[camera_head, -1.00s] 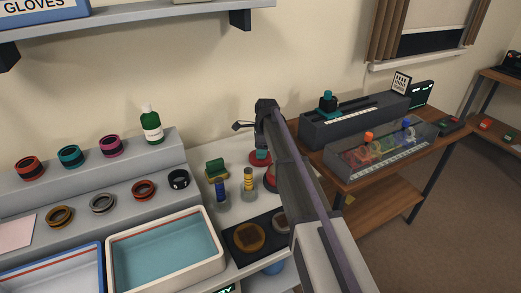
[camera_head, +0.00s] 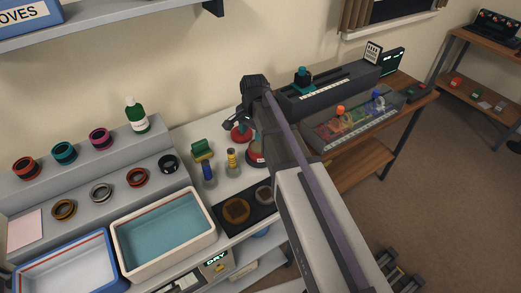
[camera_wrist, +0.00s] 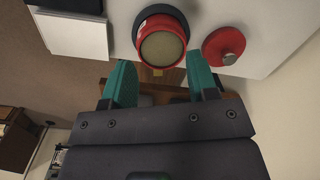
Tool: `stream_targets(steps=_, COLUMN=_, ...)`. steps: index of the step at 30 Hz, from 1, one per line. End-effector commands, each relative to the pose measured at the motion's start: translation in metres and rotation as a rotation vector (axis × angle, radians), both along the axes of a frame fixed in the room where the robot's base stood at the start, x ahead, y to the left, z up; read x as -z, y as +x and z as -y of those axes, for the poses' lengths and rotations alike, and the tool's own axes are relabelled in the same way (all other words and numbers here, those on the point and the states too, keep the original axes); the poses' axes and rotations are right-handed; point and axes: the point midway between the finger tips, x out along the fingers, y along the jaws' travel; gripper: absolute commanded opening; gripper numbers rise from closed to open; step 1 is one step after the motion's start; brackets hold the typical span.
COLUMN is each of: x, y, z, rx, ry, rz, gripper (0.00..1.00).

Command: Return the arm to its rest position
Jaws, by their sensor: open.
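My gripper (camera_wrist: 162,88) is open and empty in the wrist view, its two teal fingers spread apart. In the head view my gripper (camera_head: 230,124) is partly hidden at the end of my arm, above the back of the white table. A red round container (camera_wrist: 163,42) with a tan top stands just beyond the fingertips, apart from them. A red knobbed lid (camera_wrist: 224,46) lies to its right. In the head view the lid (camera_head: 240,133) and the red container (camera_head: 256,155) sit close beside my arm, the container partly hidden by it.
A stepped grey rack (camera_head: 95,180) with several coloured rings and a green bottle (camera_head: 137,116) stands left. A cream tray (camera_head: 163,235) and a blue-rimmed tray (camera_head: 65,265) sit in front. A dark bench device (camera_head: 335,88) stands right of my arm. A shelf (camera_head: 110,27) hangs above.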

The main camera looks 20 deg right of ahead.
Motion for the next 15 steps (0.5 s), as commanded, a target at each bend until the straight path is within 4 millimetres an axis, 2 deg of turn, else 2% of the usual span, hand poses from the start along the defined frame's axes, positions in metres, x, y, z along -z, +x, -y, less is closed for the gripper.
stream_targets(steps=1, x=0.000, y=-0.063, z=-0.003, rx=-0.188, ry=-0.015, rz=0.009, gripper=0.53)
stream_targets(steps=3, x=0.000, y=-0.116, z=-0.004, rx=-0.471, ry=-0.036, rz=0.018, gripper=0.53)
stream_targets(steps=6, x=0.000, y=-0.165, z=-0.004, rx=-0.757, ry=-0.054, rz=0.021, gripper=0.53)
stream_targets(steps=9, x=0.000, y=-0.180, z=-0.003, rx=-0.885, ry=-0.062, rz=0.022, gripper=0.53)
stream_targets(steps=15, x=0.000, y=-0.177, z=-0.003, rx=-0.899, ry=-0.063, rz=0.022, gripper=0.53)
